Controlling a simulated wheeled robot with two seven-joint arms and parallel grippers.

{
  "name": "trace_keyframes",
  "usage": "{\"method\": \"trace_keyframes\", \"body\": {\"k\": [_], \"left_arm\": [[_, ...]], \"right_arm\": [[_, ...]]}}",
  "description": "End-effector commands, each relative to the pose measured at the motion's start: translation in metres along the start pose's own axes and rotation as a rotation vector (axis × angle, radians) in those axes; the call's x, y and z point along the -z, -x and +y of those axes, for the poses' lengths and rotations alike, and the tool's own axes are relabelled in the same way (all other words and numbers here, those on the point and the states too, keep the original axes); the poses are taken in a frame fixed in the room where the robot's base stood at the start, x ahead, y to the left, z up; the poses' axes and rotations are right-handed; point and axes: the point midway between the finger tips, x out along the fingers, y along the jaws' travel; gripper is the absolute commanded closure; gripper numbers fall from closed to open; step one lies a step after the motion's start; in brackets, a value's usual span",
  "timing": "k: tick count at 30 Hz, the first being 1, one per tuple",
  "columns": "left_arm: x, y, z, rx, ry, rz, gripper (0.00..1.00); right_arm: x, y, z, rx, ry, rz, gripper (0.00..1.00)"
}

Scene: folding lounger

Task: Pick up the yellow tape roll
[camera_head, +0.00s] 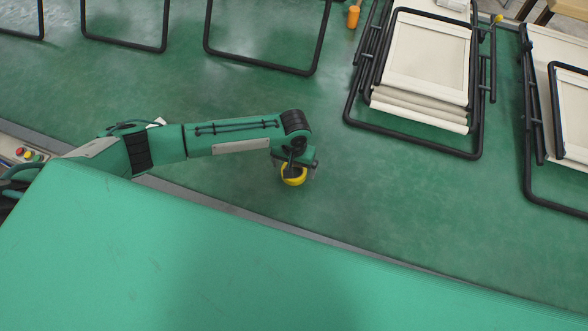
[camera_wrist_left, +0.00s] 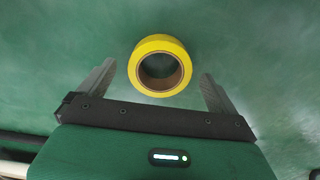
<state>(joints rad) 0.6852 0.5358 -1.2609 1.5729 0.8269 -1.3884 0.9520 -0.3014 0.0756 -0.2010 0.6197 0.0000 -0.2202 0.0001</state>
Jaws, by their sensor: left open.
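The yellow tape roll (camera_wrist_left: 159,42) lies flat on the green surface, its brown cardboard core facing up in the left wrist view. In the head view the yellow tape roll (camera_head: 294,180) shows just below the end of my left arm, partly covered by it. My left gripper (camera_wrist_left: 158,80) is open, with one finger on each side of the roll's lower part in the wrist picture. Gaps show between both fingers and the roll. In the head view my left gripper (camera_head: 293,165) is over the roll. My right gripper is not in view.
Folded loungers with black frames and cream fabric (camera_head: 428,55) lie at the upper right, another (camera_head: 570,110) at the right edge. An orange object (camera_head: 353,16) stands near the top. Green surface around the roll is clear.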

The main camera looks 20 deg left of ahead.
Motion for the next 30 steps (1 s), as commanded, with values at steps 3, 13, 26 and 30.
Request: {"method": "trace_keyframes", "body": {"k": [3,13,26,30], "left_arm": [[0.0,-0.013,0.0,0.001,0.0,-0.001,0.04],[0.0,-0.02,0.0,0.0,-0.001,0.001,0.08],[0.0,-0.019,0.0,0.0,0.0,0.001,0.56],[0.001,-0.017,0.0,0.0,0.0,0.001,0.56]], "right_arm": [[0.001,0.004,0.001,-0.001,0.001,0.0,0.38],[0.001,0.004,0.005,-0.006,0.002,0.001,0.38],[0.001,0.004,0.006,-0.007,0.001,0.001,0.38],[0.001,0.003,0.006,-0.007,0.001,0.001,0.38]]}}
